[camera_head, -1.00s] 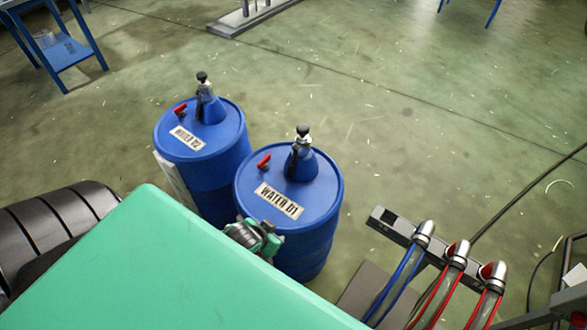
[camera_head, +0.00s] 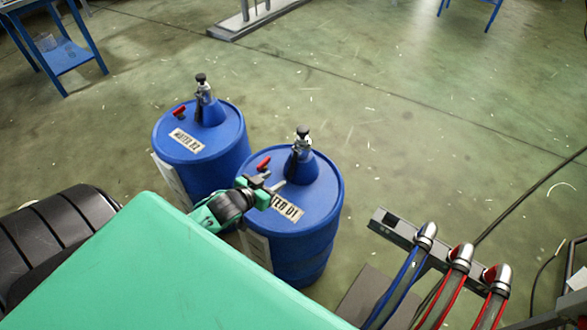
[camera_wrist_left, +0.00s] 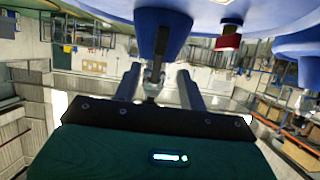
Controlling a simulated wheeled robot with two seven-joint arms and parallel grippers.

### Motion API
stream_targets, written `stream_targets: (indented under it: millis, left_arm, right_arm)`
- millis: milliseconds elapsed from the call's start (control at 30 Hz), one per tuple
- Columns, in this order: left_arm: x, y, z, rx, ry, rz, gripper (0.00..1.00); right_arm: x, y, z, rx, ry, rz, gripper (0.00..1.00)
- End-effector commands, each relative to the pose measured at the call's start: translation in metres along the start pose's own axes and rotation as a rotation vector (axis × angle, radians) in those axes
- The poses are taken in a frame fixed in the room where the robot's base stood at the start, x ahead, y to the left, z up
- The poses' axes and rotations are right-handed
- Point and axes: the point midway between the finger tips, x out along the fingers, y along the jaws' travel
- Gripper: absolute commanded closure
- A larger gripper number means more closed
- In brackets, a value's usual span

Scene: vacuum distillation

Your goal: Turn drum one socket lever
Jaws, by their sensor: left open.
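Drum one is the blue drum labelled WATER 01 (camera_head: 318,212), standing upright on the floor. Its top carries a blue cone (camera_head: 302,168) with a silver and black fitting (camera_head: 303,139), and a small red lever or valve (camera_head: 263,163). My left gripper (camera_head: 273,184) is open over the drum top, in front of the cone and covering part of the label. In the left wrist view, the open fingers (camera_wrist_left: 160,84) stand on either side of a thin grey metal part (camera_wrist_left: 154,76) below the blue cone (camera_wrist_left: 162,35). Whether they touch it, I cannot tell. The red part (camera_wrist_left: 229,40) is to the right.
A second blue drum, WATER 02 (camera_head: 200,150), stands close behind on the left, with its own cone fitting and red lever. A metal bracket with hose connectors (camera_head: 425,232) is at the right. Open floor lies behind the drums.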

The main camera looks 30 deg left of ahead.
Motion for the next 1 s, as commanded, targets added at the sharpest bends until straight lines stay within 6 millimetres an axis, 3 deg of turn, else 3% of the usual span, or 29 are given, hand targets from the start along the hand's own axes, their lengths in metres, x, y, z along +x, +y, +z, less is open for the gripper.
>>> stream_targets:
  millis: [600, 1000]
  left_arm:
    - [0.097, 0.000, 0.000, 0.000, -0.001, -0.002, 0.58]
    - [0.116, 0.000, 0.001, 0.000, -0.002, -0.001, 0.58]
  right_arm:
    - [-0.012, -0.001, -0.013, 0.003, 0.005, -0.002, 0.64]
    - [-0.020, -0.002, -0.018, 0.004, 0.009, -0.003, 0.64]
